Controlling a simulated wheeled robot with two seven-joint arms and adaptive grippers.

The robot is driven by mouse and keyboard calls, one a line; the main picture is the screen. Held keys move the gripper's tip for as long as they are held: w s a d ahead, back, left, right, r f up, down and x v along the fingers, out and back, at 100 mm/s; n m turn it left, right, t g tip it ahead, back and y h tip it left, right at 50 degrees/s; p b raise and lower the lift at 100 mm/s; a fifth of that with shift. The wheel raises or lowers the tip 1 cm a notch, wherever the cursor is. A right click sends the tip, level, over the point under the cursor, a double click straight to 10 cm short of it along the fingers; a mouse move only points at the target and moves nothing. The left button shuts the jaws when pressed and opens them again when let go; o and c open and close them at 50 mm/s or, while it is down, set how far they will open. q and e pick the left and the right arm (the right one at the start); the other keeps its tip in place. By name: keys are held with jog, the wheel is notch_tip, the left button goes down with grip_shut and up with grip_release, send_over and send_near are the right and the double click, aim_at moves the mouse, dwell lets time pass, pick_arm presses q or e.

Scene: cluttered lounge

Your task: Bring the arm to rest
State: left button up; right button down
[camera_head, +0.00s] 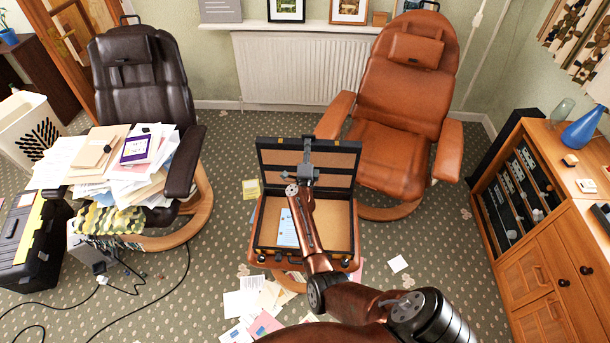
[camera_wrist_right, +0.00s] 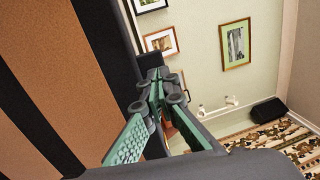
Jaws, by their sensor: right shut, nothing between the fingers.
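My right arm (camera_head: 309,225) reaches up from the bottom of the head view, over the open briefcase (camera_head: 347,225). My right gripper (camera_head: 307,150) is in front of the briefcase's raised lid (camera_head: 340,157); I cannot tell whether it touches. In the wrist view the gripper (camera_wrist_right: 157,78) has its dark fingers with green pads together, with nothing held. A brown panel with black bands (camera_wrist_right: 60,80) fills the left of that view, close beside the fingers. My left gripper is not in view.
A brown leather armchair (camera_head: 400,90) stands behind right of the briefcase. A dark armchair (camera_head: 140,80) piled with papers (camera_head: 110,165) is at left. A wooden cabinet (camera_head: 550,240) with a blue vase (camera_head: 583,128) is at right. Loose papers (camera_head: 255,300) and cables lie on the carpet.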

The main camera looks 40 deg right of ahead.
jog(key=v, duration=0.6)
jog(key=shift+s, duration=0.1)
